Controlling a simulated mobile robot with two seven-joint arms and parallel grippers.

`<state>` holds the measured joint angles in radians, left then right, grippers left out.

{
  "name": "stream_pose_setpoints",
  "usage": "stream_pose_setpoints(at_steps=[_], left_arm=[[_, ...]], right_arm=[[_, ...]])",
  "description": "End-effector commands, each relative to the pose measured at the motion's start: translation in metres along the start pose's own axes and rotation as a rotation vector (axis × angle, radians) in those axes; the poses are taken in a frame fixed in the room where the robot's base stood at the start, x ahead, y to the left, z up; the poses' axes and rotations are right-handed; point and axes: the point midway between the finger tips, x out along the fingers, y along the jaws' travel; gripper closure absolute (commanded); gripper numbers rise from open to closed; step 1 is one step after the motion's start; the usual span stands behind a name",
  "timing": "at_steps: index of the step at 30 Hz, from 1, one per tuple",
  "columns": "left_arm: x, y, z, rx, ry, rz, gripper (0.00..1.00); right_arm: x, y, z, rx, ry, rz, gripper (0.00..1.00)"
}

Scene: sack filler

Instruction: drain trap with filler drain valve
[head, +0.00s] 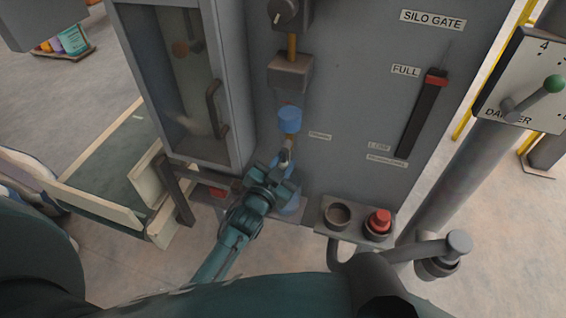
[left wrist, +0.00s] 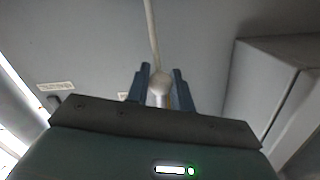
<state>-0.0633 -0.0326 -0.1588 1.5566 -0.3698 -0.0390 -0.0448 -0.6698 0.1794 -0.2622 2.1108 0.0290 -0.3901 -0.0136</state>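The drain trap hangs on the grey cabinet front, with a blue cup (head: 290,119) under a brown block. Below it, a small pale valve handle (head: 287,150) points out toward me. My left gripper (head: 281,163) is at this handle, in front of the lower part of the trap. In the left wrist view the handle's round pale end (left wrist: 160,82) sits between the two blue fingers (left wrist: 160,88). The fingers stand apart on either side of it with narrow gaps, so I see no clear grip. The gripper hides part of the valve. My right gripper is out of view.
A glazed cabinet door (head: 190,85) with a handle stands left of the trap. A bracket with a red button (head: 379,221) juts out at the lower right. A silo gate gauge (head: 425,112) and a lever panel (head: 530,85) are further right.

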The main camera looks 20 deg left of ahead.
Motion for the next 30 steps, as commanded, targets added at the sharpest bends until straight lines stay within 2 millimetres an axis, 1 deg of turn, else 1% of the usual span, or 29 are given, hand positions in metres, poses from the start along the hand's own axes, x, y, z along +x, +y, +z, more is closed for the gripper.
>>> stream_pose_setpoints(at_steps=[1, 7, 14, 17, 20, 30], left_arm=[[0.000, 0.001, -0.001, 0.000, 0.001, 0.001, 0.73], [0.000, 0.000, 0.000, 0.000, 0.001, 0.000, 0.57], [-0.001, 0.000, 0.000, 0.000, 0.000, 0.000, 0.57], [-0.006, 0.000, 0.001, 0.000, -0.001, 0.000, 0.57], [-0.020, 0.000, 0.001, 0.000, -0.002, 0.001, 0.57], [-0.095, 0.001, 0.002, 0.000, -0.003, 0.002, 0.57]], right_arm=[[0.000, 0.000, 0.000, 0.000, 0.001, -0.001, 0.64], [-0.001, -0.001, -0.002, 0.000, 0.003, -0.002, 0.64], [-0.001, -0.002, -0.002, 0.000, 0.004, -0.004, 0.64], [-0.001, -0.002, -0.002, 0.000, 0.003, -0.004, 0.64], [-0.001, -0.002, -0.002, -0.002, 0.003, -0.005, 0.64], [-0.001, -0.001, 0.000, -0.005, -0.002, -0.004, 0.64]])
